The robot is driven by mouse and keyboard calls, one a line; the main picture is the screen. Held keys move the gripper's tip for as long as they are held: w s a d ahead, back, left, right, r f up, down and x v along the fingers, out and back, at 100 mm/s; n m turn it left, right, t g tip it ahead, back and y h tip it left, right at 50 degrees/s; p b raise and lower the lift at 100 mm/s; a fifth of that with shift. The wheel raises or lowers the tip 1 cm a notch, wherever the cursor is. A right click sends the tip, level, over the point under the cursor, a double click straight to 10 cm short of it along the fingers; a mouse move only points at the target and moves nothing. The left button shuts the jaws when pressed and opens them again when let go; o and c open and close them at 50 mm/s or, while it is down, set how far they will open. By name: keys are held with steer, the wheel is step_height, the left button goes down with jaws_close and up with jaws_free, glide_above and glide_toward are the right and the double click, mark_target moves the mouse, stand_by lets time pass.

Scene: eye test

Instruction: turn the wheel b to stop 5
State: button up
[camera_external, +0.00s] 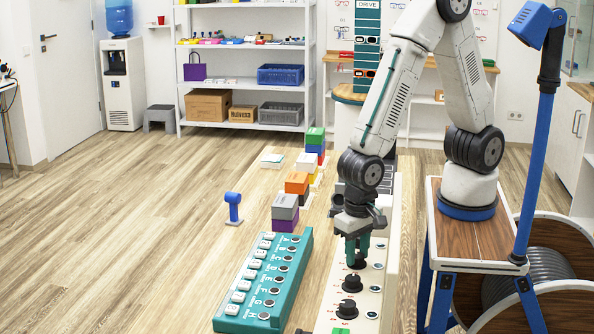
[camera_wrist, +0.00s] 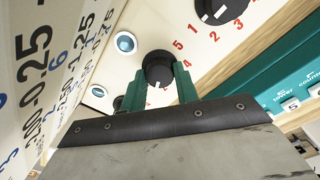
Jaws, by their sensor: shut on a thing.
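A long white panel (camera_external: 331,290) carries a row of black wheels with small printed marks. My gripper (camera_external: 357,250) points down at the panel, its green fingers shut on one black wheel (camera_external: 358,262). In the wrist view my gripper (camera_wrist: 160,88) has one finger on each side of this wheel (camera_wrist: 158,66). Printed red numbers show beside it, a 5 and a 4 at its right. No letter naming the wheel can be read, and its pointer is partly hidden between the fingers. Another black wheel (camera_wrist: 213,8) with red numbers sits at the top of the wrist view.
Free black wheels (camera_external: 348,308) stand nearer the camera on the panel. A teal box (camera_external: 283,295) with lettered buttons lies to the left. Stacked coloured blocks (camera_external: 297,184) stand behind it. A blue post lamp (camera_external: 545,120) rises at the right. A ruled white surface (camera_wrist: 45,60) fills the wrist view's left.

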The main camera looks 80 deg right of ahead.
steer(key=o, duration=1)
steer(key=shift+c, duration=0.2)
steer(key=shift+r, duration=0.1)
step_height(320, 180, up, 8)
steer(key=shift+w+f, duration=0.1)
steer(key=shift+f, duration=0.05)
